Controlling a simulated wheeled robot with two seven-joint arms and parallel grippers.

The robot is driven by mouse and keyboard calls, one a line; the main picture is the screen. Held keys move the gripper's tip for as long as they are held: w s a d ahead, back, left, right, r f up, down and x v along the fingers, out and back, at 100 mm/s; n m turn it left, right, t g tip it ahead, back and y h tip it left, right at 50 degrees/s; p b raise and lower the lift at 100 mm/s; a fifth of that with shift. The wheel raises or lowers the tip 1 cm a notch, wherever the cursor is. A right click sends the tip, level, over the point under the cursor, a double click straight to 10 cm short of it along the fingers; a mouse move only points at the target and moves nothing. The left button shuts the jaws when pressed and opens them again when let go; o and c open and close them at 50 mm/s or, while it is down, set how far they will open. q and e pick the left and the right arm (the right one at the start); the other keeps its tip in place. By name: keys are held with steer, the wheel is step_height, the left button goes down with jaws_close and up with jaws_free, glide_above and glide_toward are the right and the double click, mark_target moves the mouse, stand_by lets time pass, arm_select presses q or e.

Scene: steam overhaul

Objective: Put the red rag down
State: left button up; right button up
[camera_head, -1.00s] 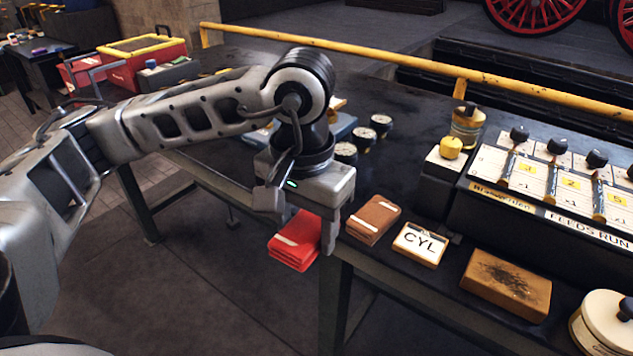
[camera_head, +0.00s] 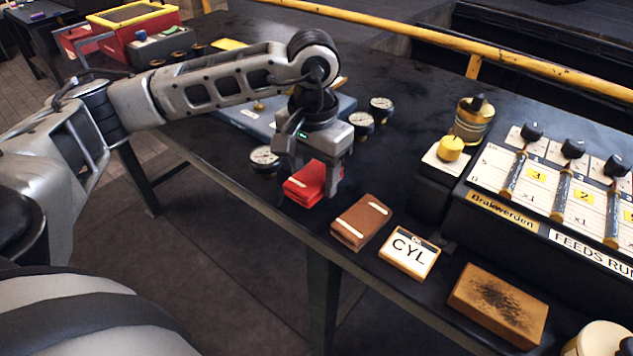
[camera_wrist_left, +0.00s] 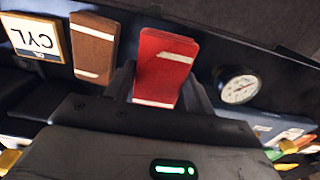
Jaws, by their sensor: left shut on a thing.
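The red rag (camera_head: 305,184) is a folded red cloth with a pale stripe. My left gripper (camera_head: 318,182) is shut on it, pointing down over the dark table near its front edge. The left wrist view shows the red rag (camera_wrist_left: 165,62) between the two fingers. Whether the rag touches the table top is hard to tell. A brown folded rag (camera_head: 361,221) lies to the right of it, apart. My right gripper is not in view.
A CYL card (camera_head: 409,252) and a sooty brown block (camera_head: 498,304) lie along the front edge. Round gauges (camera_head: 265,159) stand near the rag, with a blue tray (camera_head: 240,122) behind. A control panel (camera_head: 545,200) is at right. A yellow rail (camera_head: 420,50) runs along the back.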

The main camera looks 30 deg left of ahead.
mark_target(316, 186)
arm_select(q)
steer(key=shift+w+f, duration=0.4)
steer(key=shift+f, duration=0.05)
step_height(316, 186, down, 3)
steer(key=shift+a+f+p, duration=0.1)
steer(key=shift+p, duration=0.4)
steer(key=shift+w+f+b, duration=0.1)
steer(key=shift+f+b, duration=0.15)
steer(key=shift+b, duration=0.05)
steer(key=o, duration=0.9)
steer(key=shift+r, duration=0.1)
steer(key=shift+r+p, duration=0.2)
steer(key=shift+p, duration=0.15)
step_height(316, 186, up, 12)
steer(key=shift+f+b, duration=0.1)
steer(key=shift+b, duration=0.65)
